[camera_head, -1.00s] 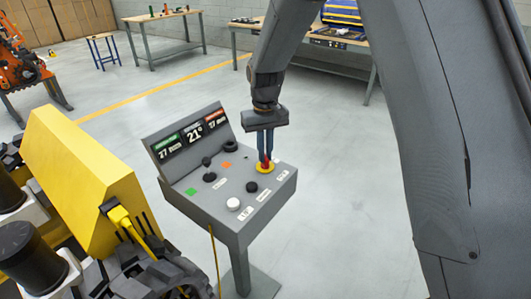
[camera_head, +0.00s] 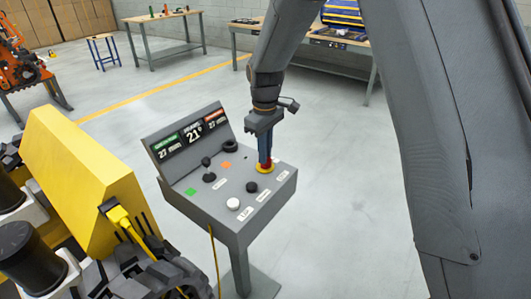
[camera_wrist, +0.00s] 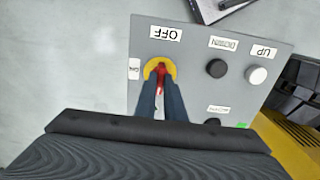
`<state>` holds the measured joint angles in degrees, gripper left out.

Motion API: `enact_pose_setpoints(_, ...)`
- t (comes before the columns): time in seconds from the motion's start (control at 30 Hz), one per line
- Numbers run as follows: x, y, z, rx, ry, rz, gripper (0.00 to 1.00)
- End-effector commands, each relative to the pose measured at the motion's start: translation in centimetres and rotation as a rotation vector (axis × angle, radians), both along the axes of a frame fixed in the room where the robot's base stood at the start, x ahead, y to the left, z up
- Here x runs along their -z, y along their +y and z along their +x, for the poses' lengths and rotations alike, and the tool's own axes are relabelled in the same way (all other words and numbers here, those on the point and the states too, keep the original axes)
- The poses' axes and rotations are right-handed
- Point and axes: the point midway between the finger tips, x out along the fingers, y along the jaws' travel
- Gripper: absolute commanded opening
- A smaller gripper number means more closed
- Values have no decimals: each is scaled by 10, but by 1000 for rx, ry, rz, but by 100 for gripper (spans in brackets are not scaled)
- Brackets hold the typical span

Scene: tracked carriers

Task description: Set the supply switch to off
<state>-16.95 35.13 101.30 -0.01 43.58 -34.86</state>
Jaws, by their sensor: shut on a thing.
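The supply switch is a red handle (camera_wrist: 161,70) on a round yellow base (camera_head: 258,170), at the right part of the grey control panel (camera_head: 214,206). My gripper (camera_head: 265,162) reaches down onto it from above. In the wrist view its fingers (camera_wrist: 161,92) are closed on the red handle and hide part of it. The OFF label (camera_wrist: 165,34) lies above the yellow base in that view, and the ON label (camera_wrist: 134,69) lies to its left. The handle's red end lies on the side of the OFF label; its exact angle is partly hidden.
A black button (camera_head: 252,187), a white button (camera_head: 233,204) and a black joystick (camera_head: 209,174) stand on the same panel. A yellow box-shaped machine part (camera_head: 75,175) is close on the left. The floor right of the panel is clear.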

Motion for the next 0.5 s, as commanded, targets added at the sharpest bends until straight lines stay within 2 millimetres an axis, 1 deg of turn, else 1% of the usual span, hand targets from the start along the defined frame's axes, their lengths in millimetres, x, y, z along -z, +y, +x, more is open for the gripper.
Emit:
enact_pose_setpoints(0.4, -1, 1, 0, -5, -1, 1, 0)
enact_pose_setpoints(0.43, -1, 1, 0, -5, -1, 1, 14)
enact_pose_setpoints(0.5, -1, 1, 0, -5, -1, 1, 26)
